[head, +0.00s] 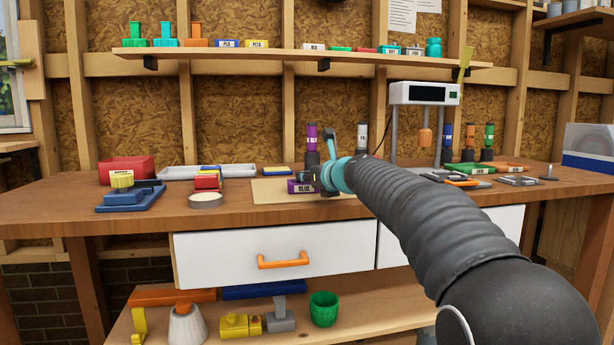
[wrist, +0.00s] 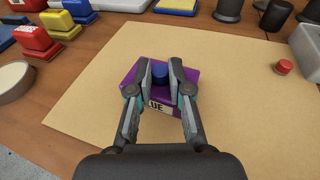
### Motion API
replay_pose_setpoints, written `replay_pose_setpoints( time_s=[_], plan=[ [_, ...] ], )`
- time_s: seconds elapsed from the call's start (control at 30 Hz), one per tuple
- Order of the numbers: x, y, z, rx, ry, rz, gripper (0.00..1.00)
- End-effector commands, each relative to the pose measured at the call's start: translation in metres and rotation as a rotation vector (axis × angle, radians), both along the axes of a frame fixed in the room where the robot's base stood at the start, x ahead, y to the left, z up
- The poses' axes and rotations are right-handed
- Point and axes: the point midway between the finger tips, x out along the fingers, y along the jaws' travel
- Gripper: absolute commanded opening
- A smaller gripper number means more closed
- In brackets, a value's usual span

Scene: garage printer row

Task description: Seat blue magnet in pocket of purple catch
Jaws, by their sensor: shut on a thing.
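The purple catch (wrist: 183,79) lies on the tan mat (wrist: 90,100) in the wrist view, with a white label ending in "LUE". The blue magnet (wrist: 159,74), a small round cylinder, is between the fingertips of my gripper (wrist: 160,70), over the catch's top. My gripper is shut on the magnet. The fingers hide the pocket, so I cannot tell whether the magnet is in it or just above it. In the head view the purple catch (head: 296,188) shows its label, with my gripper (head: 322,182) at its right end; the magnet is not clear there.
A small red cylinder (wrist: 284,67) stands on the mat's right. Red and yellow blocks and a tape roll (head: 205,200) are to the left. The mat's front is clear.

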Motion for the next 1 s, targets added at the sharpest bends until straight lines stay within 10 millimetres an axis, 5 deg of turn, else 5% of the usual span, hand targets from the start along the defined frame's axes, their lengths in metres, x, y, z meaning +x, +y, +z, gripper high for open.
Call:
replay_pose_setpoints(
  time_s=[0.5,1.0],
  plan=[
    [0.001,0.000,-0.009,-0.004,0.008,0.002,0.00],
    [0.001,0.000,0.004,-0.003,0.009,0.002,0.00]
  ],
)
